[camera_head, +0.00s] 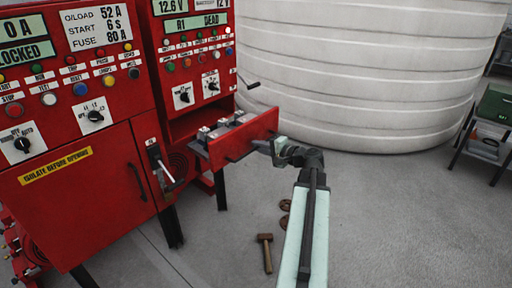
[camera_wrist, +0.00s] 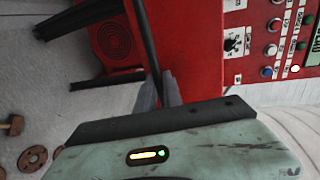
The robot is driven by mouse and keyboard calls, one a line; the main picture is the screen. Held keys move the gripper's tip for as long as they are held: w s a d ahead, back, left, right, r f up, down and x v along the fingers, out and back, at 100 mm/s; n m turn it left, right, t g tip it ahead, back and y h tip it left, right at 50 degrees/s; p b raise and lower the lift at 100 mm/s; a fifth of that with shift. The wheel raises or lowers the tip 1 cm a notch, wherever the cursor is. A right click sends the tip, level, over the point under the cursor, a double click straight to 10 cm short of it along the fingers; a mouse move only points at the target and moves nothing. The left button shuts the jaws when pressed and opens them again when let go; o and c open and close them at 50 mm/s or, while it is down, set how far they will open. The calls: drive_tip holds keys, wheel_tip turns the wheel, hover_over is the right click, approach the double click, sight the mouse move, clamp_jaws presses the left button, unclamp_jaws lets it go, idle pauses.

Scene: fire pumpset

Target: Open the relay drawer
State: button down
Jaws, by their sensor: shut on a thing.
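The relay drawer (camera_head: 243,140) stands out from the right red cabinet, with several grey relay parts showing behind its red front. The drawer front also fills the middle of the wrist view (camera_wrist: 190,45). A dark bar handle (camera_wrist: 148,40) runs along that front. My gripper (camera_head: 268,146) is at the right end of the drawer front in the head view. In the wrist view its grey fingers (camera_wrist: 160,90) are shut on the handle, one on each side of the bar. The fingertips are partly hidden by the gripper body.
The left red cabinet (camera_head: 75,195) has a closed door and a lever switch (camera_head: 162,165). A mallet (camera_head: 266,252) and brown flanges (camera_head: 285,206) lie on the floor. A large white tank (camera_head: 370,80) stands behind.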

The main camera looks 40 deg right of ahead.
drive_tip(key=shift+d, duration=0.1)
drive_tip(key=c, duration=1.6)
unclamp_jaws()
drive_tip(key=shift+c, duration=0.2)
drive_tip(key=shift+o, duration=0.7)
drive_tip(key=shift+w, duration=0.15)
drive_tip(key=shift+a, duration=0.2)
drive_tip(key=p+v, duration=0.1)
drive_tip(key=v, duration=0.6)
drive_tip(key=shift+s, duration=0.4)
drive_tip(key=shift+d, duration=0.1)
